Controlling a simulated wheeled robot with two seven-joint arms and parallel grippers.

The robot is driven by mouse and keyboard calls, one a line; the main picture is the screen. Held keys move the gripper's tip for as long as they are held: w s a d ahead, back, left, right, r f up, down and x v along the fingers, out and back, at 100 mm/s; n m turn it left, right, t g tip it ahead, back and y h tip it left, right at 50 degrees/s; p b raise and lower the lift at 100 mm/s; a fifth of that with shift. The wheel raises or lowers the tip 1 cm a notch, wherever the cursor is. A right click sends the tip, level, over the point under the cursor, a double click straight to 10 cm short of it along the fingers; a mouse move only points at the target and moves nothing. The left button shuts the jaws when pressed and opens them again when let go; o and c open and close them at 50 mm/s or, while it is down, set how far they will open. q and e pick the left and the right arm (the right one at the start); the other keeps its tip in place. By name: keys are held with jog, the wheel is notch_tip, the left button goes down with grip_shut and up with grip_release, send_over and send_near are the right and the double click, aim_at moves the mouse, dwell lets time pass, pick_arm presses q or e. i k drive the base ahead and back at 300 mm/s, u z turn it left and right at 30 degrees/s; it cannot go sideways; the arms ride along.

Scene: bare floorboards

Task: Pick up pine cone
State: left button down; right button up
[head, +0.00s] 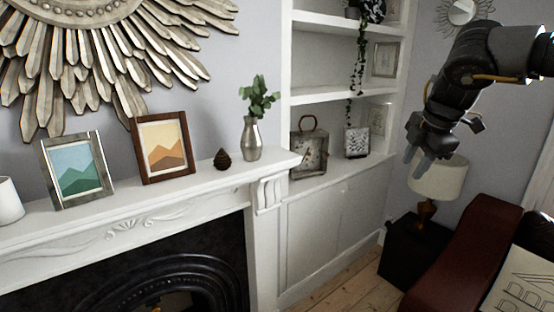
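A small dark brown pine cone (222,159) stands on the white mantelpiece (120,207), between a brown-framed picture and a silver vase. My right gripper (419,163) hangs in the air at the right of the head view, in front of a lamp and well apart from the pine cone. Its grey fingers point down; they overlap in this view, so their gap is unclear. Nothing can be seen held in it. My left gripper is not in view.
On the mantelpiece, the brown-framed picture (163,147), a silver-framed picture (77,170) and the silver vase (251,140) with leaves stand close by. A lamp (437,178) and dark red sofa (455,246) are at right. Floorboards (342,290) show between fireplace and sofa.

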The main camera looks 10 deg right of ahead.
aim_at(223, 161)
jog(key=z, duration=0.8)
jog(key=i, duration=0.7)
jog(key=u, duration=2.15)
